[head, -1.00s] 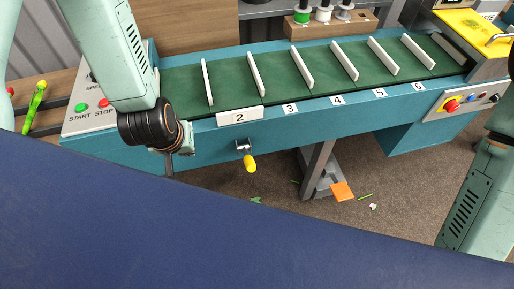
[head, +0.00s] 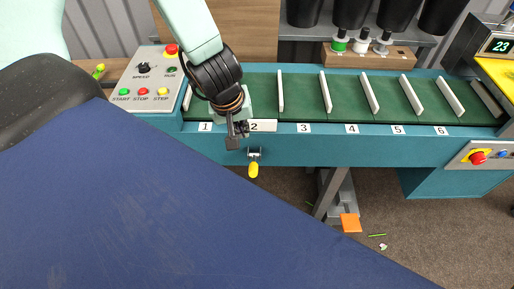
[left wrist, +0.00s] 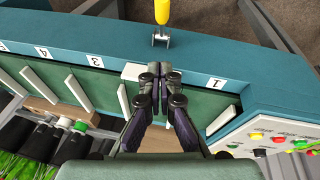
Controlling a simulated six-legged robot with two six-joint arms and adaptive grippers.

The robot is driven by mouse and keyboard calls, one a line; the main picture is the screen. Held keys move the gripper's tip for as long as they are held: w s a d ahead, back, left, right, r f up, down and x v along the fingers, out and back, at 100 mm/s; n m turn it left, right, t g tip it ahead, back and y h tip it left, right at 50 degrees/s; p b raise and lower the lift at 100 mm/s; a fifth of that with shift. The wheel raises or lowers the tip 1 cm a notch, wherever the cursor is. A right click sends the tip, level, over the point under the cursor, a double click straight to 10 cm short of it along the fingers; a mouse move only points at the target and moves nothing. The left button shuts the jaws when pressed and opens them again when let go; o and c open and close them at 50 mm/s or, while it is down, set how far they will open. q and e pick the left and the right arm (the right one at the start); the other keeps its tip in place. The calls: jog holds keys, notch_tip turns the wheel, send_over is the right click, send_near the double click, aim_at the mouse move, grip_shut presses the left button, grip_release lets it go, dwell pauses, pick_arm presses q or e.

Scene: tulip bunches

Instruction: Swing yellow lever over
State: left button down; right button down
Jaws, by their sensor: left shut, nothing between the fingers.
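The yellow lever (head: 253,170) hangs down from a small metal bracket on the blue front of the conveyor, below the plate marked 2. In the left wrist view the lever (left wrist: 162,13) shows at the top, beyond my fingertips. My left gripper (head: 236,141) is above and a little to the left of the lever, near the belt's front edge. In the left wrist view the left gripper (left wrist: 160,72) is shut and empty, apart from the lever. My right gripper is not in view.
The green belt (head: 300,92) carries several white dividers. A control panel (head: 146,75) with buttons stands at the left end. A red stop knob (head: 478,157) is at the right. An orange piece (head: 350,222) lies on the floor. The dark blue surface (head: 150,200) fills the foreground.

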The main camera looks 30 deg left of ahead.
pick_arm(q)
jog(key=b, duration=0.6)
send_over(251, 164)
jog(key=a, duration=0.2)
notch_tip(251, 164, down, 9)
jog(key=b, duration=0.1)
jog(key=f, duration=0.1)
jog(key=d+f+b, duration=0.1)
jog(key=shift+w+f+b, duration=0.1)
jog(key=shift+w+b, duration=0.15)
jog(key=shift+b, duration=0.05)
jog(key=shift+s+d+f+b, duration=0.2)
jog(key=shift+f+b, duration=0.25)
jog(key=shift+b, duration=0.1)
jog(key=shift+s+d+f+b, duration=0.2)
jog(key=shift+f+b, duration=0.2)
jog(key=shift+b, duration=0.15)
jog(key=shift+d, duration=0.2)
jog(key=shift+s+a, duration=0.1)
jog(key=shift+f, duration=0.15)
